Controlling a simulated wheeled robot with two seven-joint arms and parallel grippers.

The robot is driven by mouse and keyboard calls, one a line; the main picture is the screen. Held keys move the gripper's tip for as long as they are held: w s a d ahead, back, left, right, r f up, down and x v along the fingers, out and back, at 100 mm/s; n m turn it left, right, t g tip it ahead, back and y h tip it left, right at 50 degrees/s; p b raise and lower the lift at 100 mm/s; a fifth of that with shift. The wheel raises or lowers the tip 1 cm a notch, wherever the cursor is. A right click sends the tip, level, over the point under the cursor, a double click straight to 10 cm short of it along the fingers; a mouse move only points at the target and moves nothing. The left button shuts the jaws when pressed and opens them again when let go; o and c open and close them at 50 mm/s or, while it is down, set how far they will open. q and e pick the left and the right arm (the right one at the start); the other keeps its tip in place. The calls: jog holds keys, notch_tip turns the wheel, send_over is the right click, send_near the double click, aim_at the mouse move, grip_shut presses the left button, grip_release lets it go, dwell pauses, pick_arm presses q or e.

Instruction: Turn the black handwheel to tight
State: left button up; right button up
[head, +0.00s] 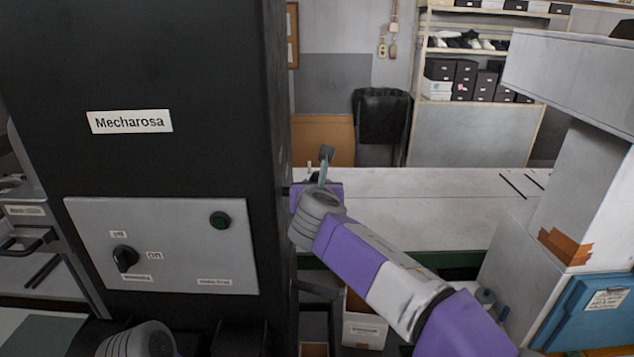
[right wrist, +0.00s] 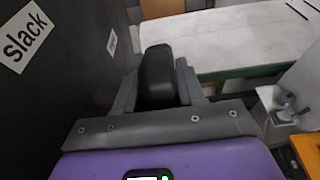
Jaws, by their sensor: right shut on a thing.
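The black handwheel (right wrist: 156,76) shows in the right wrist view as a dark rounded piece between my fingers, beside the black machine (head: 150,60). My right gripper (right wrist: 157,92) is shut on it, with one grey finger on each side. A label reading "slack" (right wrist: 26,35) is on the machine's face at left; a second label (right wrist: 112,42) farther along is too small to read. In the head view my right gripper (head: 300,190) is at the machine's right edge, and the handwheel is hidden there. Only a grey part of my left arm shows at the bottom; its gripper is out of sight.
A long pale table (head: 430,210) lies behind my right arm. A white machine with a blue panel (head: 590,310) stands at right.

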jog(key=shift+w+f+g, duration=0.1)
jog(key=shift+w+g, duration=0.05)
jog(key=shift+g, duration=1.75)
jog(key=o, duration=1)
jog(key=shift+c, duration=0.2)
jog(key=v, duration=0.7)
jog(key=shift+s, duration=0.2)
